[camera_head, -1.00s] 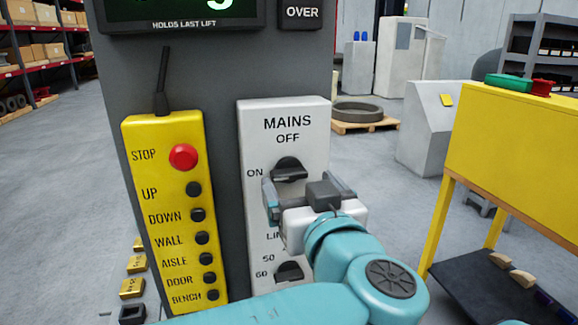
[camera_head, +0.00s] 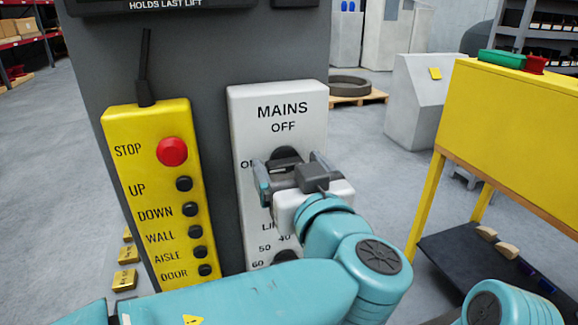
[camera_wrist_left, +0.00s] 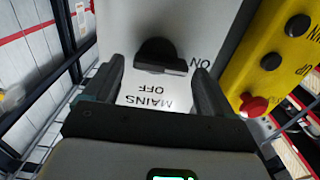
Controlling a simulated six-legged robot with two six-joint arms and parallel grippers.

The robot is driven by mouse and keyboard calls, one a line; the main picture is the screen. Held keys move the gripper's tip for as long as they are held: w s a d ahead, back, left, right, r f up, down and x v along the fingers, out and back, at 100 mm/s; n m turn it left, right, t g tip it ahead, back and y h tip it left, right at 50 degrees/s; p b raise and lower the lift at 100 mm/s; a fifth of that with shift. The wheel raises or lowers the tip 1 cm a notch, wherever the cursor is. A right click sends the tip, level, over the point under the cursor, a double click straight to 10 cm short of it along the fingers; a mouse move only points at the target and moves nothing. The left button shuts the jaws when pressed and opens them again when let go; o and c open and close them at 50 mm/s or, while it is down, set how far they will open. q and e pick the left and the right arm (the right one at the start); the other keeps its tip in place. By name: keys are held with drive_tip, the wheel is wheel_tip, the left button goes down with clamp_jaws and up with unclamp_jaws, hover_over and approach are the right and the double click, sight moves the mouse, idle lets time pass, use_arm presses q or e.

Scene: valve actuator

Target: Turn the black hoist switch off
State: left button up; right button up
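The black rotary switch (camera_head: 286,154) sits on the white panel marked MAINS, below the word OFF. In the head view my left gripper partly covers it. The left wrist view sees the black switch (camera_wrist_left: 158,52) upside down, with its bar pointing toward the ON mark. My left gripper (camera_head: 288,163) is open in front of the panel, with one finger on each side of the switch. In the wrist view the left gripper (camera_wrist_left: 158,70) shows a gap between each finger and the switch. Whether a finger touches the panel cannot be told. My right gripper is out of view.
A yellow pendant (camera_head: 160,200) with a red stop button and several black buttons hangs left of the white panel (camera_head: 277,97). A lower black knob (camera_head: 286,257) is partly hidden by my arm. A yellow stand (camera_head: 510,130) is at right. Grey floor lies between.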

use_arm(q)
drive_tip(key=c, duration=0.8)
